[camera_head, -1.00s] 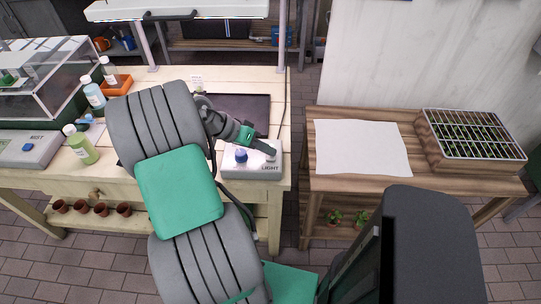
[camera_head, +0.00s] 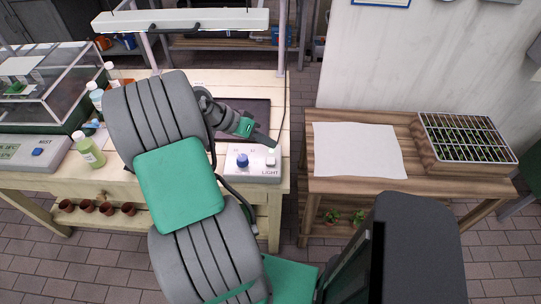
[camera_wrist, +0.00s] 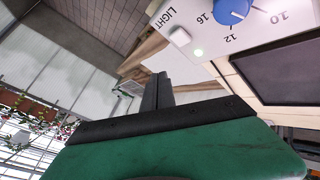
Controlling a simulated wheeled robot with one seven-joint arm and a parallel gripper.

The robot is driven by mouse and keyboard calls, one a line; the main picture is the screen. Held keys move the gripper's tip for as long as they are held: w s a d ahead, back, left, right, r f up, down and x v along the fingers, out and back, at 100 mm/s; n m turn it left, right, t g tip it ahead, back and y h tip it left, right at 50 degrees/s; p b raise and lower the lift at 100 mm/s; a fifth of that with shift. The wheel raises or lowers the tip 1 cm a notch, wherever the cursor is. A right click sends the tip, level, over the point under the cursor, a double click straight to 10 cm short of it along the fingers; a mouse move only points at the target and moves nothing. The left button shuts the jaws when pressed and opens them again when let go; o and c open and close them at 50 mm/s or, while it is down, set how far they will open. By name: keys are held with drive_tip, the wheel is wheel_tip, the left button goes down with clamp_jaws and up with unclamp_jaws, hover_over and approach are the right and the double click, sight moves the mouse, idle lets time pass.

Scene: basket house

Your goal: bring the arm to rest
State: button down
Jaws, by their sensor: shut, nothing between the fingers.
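My gripper (camera_head: 272,143) is shut and empty, above the back right of the light control box (camera_head: 252,165) on the left bench. In the wrist view my gripper (camera_wrist: 160,88) shows as two dark fingers pressed together. The wrist view shows the box's blue dial (camera_wrist: 232,10), its white button (camera_wrist: 180,37) and a small lit greenish lamp (camera_wrist: 198,53). The gripper appears apart from the box, though the exact gap is hard to tell. My arm hides part of the bench.
A dark tray (camera_head: 252,108) lies behind the box, under a white lamp bar (camera_head: 180,20). Bottles (camera_head: 88,150) and a mist unit (camera_head: 30,150) stand at left. The right table (camera_head: 320,172) holds a white sheet (camera_head: 358,150) and a seedling crate (camera_head: 465,140). A gap separates the tables.

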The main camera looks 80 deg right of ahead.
drive_tip(key=shift+r, duration=0.3)
drive_tip(key=w+a+r+n+t, duration=0.2)
drive_tip(key=w+a+n+t, duration=0.4)
drive_tip(key=w, duration=0.5)
drive_tip(key=w+a+r+n+t, duration=0.25)
drive_tip(key=w+a+n, duration=0.25)
drive_tip(key=w+a, duration=0.45)
drive_tip(key=w+a+r+n+t+y, duration=0.1)
drive_tip(key=a+n, duration=0.4)
drive_tip(key=a, duration=0.6)
drive_tip(key=w+a+r+n+t+y, duration=0.2)
drive_tip(key=a+n, duration=0.3)
drive_tip(key=a, duration=0.7)
drive_tip(key=shift+w+a+r+n, duration=0.3)
drive_tip(key=shift+w+r, duration=0.1)
drive_tip(key=shift+w, duration=0.5)
drive_tip(key=shift+t, duration=0.25)
